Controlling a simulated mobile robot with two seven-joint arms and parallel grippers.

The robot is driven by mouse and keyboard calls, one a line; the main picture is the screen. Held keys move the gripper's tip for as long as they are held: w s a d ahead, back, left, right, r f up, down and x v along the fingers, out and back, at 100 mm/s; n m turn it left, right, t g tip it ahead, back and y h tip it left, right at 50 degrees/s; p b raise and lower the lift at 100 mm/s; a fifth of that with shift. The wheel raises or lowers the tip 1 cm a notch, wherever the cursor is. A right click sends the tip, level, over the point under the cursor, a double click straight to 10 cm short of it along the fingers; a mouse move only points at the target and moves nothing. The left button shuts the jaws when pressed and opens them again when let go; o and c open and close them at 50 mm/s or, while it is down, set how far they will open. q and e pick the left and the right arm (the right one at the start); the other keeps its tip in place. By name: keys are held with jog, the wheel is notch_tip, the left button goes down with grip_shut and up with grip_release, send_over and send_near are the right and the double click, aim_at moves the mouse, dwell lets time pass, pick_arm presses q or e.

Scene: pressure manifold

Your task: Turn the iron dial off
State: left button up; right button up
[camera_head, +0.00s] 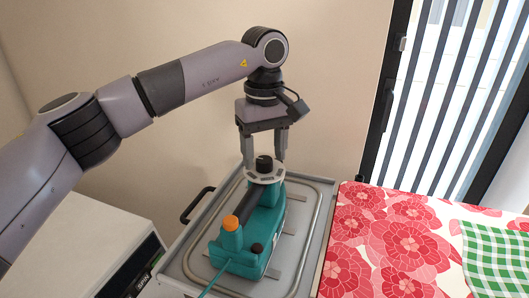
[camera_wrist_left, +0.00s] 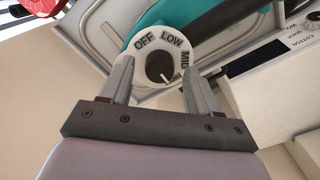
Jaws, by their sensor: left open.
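A teal iron (camera_head: 248,240) with an orange knob and a dark handle sits on a grey metal tray (camera_head: 316,222). Its dial is a black knob (camera_head: 264,163) on a pale ring at the iron's far end. In the left wrist view the ring (camera_wrist_left: 146,46) reads OFF, LOW, MID and a partly hidden last mark. The dark knob (camera_wrist_left: 159,67) has a white line that points toward that last mark. My left gripper (camera_head: 263,160) is open, pointing down, with one finger on each side of the knob. I cannot tell whether the fingers touch it. My right gripper is out of view.
A red floral cloth (camera_head: 385,240) and a green checked cloth (camera_head: 495,258) lie to the right of the tray. A white box-like appliance (camera_head: 85,250) stands at the left. A wall and a barred window are behind.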

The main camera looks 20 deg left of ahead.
pick_arm(q)
jog(key=shift+f, duration=0.4)
jog(key=c, duration=1)
jog(key=shift+c, duration=0.2)
